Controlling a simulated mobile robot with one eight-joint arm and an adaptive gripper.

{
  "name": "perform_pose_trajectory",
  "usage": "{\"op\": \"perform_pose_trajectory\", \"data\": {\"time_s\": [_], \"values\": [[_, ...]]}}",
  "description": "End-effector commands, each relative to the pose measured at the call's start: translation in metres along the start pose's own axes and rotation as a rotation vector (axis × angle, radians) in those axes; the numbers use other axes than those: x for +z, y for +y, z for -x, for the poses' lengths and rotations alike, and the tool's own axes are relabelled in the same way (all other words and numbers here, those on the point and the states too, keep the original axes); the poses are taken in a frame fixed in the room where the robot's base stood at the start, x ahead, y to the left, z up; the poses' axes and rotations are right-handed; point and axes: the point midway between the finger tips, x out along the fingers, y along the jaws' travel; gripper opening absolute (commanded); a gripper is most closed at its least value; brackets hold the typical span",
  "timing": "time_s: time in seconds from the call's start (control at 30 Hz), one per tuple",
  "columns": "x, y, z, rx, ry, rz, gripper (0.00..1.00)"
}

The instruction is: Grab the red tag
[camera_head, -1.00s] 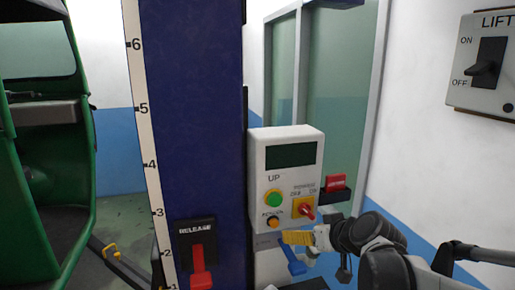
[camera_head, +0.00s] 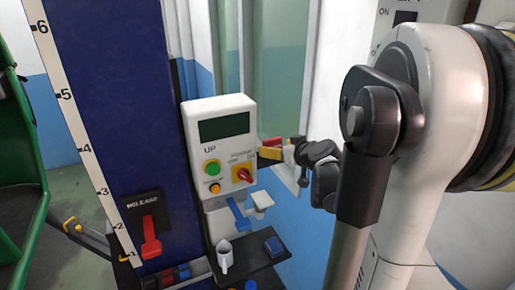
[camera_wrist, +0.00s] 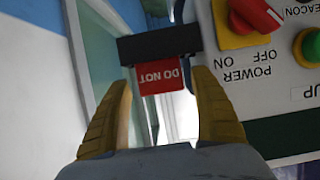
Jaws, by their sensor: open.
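The red tag (camera_wrist: 162,79), printed "DO NOT", shows upside down in the wrist view, in a black holder (camera_wrist: 160,45) beside the control box. My gripper (camera_wrist: 165,95) is open, with one yellow finger on each side of the tag and space between finger and tag on both sides. In the head view, the red tag (camera_head: 272,142) sticks out at the right of the control box (camera_head: 220,128), and my gripper (camera_head: 272,153) is right at it, partly covering it and its holder.
The control box carries a red power switch (camera_head: 244,175) on a yellow plate, close to my gripper, and a green button (camera_head: 211,167). Below are a blue lever (camera_head: 238,213) and a shelf (camera_head: 248,258) with small items. A glass-panelled frame stands behind.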

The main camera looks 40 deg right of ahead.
Motion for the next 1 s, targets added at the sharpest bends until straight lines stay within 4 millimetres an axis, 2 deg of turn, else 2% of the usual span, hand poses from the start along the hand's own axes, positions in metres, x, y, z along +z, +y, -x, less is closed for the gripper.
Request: {"op": "perform_pose_trajectory", "data": {"time_s": [0.1, 0.2, 0.47, 0.5, 0.57, 0.6, 0.63, 1.0], "values": [[0.002, 0.0, -0.02, -0.002, 0.001, 0.001, 0.74], [0.002, 0.0, -0.031, -0.001, 0.0, 0.001, 0.74], [0.002, 0.0, -0.034, 0.0, 0.0, 0.0, 0.74], [0.002, 0.0, -0.034, 0.0, 0.0, 0.0, 0.69], [0.002, 0.0, -0.034, 0.0, 0.0, 0.0, 0.5], [0.002, 0.0, -0.034, 0.0, 0.0, 0.0, 0.38], [0.002, 0.0, -0.034, 0.0, 0.0, 0.0, 0.32], [-0.002, 0.0, -0.032, 0.0, 0.0, 0.0, 0.32]]}}
